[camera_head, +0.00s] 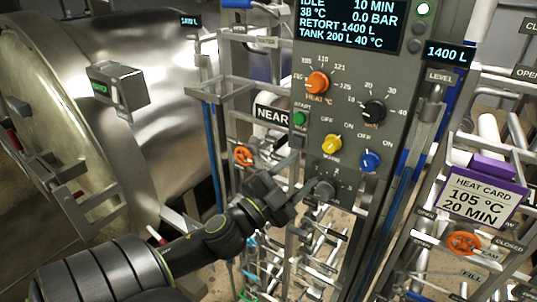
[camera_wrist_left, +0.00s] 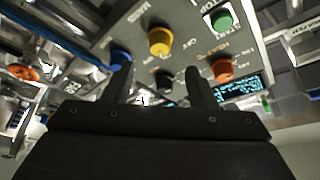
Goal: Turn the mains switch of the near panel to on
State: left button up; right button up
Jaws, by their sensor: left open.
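The near panel (camera_head: 330,100) stands upright in the middle of the head view. Its mains switch is the yellow knob (camera_head: 332,143), with OFF and ON marks above it; which mark it points to is too small to tell. In the left wrist view the yellow knob (camera_wrist_left: 160,42) is beyond the fingertips, near the MAINS lettering. My left gripper (camera_head: 308,177) is open and empty in front of the panel, just below and left of the yellow knob, apart from it. In the left wrist view its two fingers (camera_wrist_left: 158,76) stand wide apart. My right gripper is not in view.
A blue knob (camera_head: 371,161) sits right of the yellow one. An orange heat knob (camera_head: 317,82), a black minutes knob (camera_head: 374,111) and a green start button (camera_head: 299,118) are above. A large steel vessel (camera_head: 160,90) fills the left. A heat card (camera_head: 480,198) hangs right.

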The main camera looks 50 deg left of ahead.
pick_arm(q)
jog(key=v, duration=0.8)
jog(key=shift+s+b, duration=0.15)
jog(key=shift+b, duration=0.2)
dwell(0.3)
